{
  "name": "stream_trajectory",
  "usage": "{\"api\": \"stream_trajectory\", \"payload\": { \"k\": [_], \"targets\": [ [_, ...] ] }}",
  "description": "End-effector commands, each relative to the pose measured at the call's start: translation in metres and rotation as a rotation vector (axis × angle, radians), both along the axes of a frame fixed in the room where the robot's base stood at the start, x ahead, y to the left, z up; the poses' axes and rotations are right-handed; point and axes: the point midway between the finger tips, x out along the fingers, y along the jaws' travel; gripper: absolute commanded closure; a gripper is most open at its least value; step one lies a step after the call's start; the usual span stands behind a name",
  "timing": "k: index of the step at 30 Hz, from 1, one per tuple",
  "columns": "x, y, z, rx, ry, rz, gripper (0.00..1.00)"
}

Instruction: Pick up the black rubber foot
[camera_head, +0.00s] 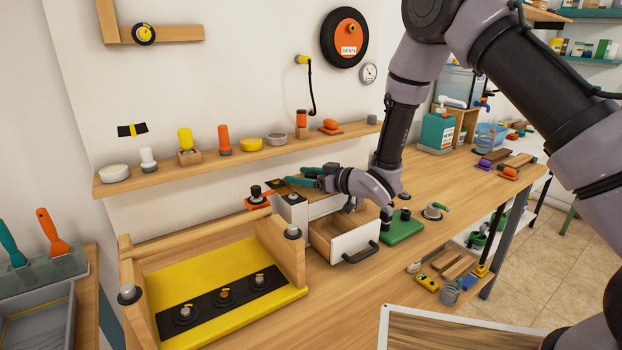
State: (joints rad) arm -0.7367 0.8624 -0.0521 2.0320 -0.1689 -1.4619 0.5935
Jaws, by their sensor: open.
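I cannot tell for sure which dark part is the black rubber foot. A short black piece (256,191) stands upright on a red-orange base behind the small white cabinet. Another small dark piece (293,198) lies on the cabinet's top. My gripper (288,177) has teal fingers and points left above the back of the cabinet. It is open, with a gap between the fingers, and no held object shows. The black pieces are apart from the fingers, to the left and below. My wrist hides part of the cabinet and bench behind it.
The cabinet's drawer (346,240) is pulled out toward the front. A yellow tray (220,262) with a black strip of round fittings fills the bench's left. A green board (403,228) lies right of the drawer. A wall shelf (225,158) with several items runs behind.

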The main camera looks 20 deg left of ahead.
Motion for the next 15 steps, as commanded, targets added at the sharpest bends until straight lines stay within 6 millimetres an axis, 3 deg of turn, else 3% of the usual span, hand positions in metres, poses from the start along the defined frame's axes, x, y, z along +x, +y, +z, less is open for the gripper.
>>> {"api": "stream_trajectory", "payload": {
  "k": [2, 6, 8, 15],
  "targets": [
    [-0.0001, 0.0, 0.0001, 0.0, 0.0, 0.0, 0.27],
    [-0.0002, -0.0001, 0.0001, 0.0, 0.0, 0.0, 0.81],
    [-0.0003, -0.0002, 0.0, 0.0, 0.0, 0.0, 1.0],
    [-0.0002, -0.0002, 0.0006, 0.001, 0.0, 0.0, 1.0]
  ]
}}
